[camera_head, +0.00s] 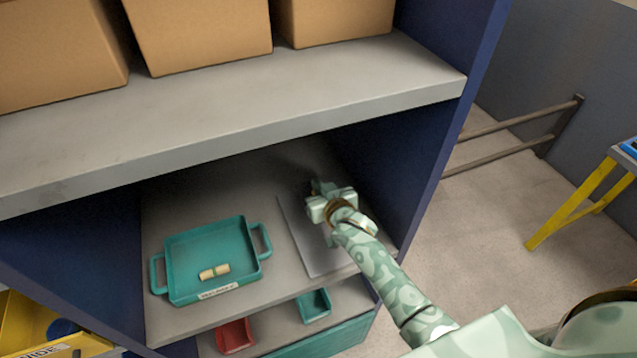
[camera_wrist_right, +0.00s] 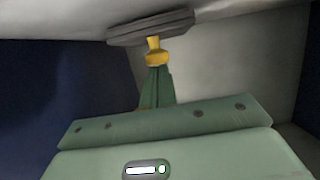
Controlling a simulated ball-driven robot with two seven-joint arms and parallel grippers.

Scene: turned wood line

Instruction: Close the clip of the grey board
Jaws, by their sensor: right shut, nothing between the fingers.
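The grey board (camera_head: 318,257) lies on the lower shelf, to the right of the teal tray. My right gripper (camera_head: 317,186) is over its far end, shut and empty, and with my arm hides part of the board. The board's clip cannot be made out in the head view. In the right wrist view, the yellow tips of my right gripper (camera_wrist_right: 153,48) meet or overlap a dark grey flat bar (camera_wrist_right: 150,28), which may be the clip. I cannot tell whether they touch it or whether the clip is open. My left gripper is not in view.
The teal tray (camera_head: 177,276) holds a small pale roll (camera_head: 214,272). A thick grey shelf (camera_head: 230,105) with cardboard boxes (camera_head: 200,35) is above. The blue side panel (camera_head: 432,140) stands close right of my forearm. Red (camera_head: 234,337) and teal (camera_head: 313,306) bins sit below.

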